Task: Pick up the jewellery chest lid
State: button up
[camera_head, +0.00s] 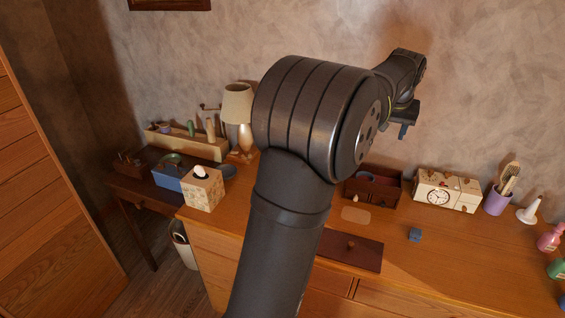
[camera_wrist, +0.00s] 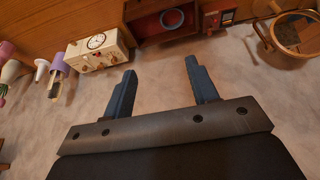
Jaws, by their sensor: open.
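The jewellery chest lid (camera_head: 362,255) appears to be the flat dark red-brown panel with a small knob, lying on the wooden top near its front edge. My arm passes in front of its left side. The open dark red-brown chest (camera_head: 395,193) stands behind it, near the wall; the chest also shows at the top of the wrist view (camera_wrist: 143,30), with a blue-grey ring inside. My gripper (camera_head: 404,131) is raised above and behind the chest, near the wall. In the wrist view its two fingers (camera_wrist: 160,68) are spread apart with nothing between them. The lid is not identifiable there.
A cream clock box (camera_head: 462,196), purple brush cup (camera_head: 496,205) and white cone (camera_head: 529,214) stand right of the chest. A tissue box (camera_head: 203,190) and lamp (camera_head: 238,105) stand left. The wood right of the lid is mostly clear.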

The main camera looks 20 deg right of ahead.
jog(key=shift+c, duration=0.7)
jog(key=shift+f, duration=0.1)
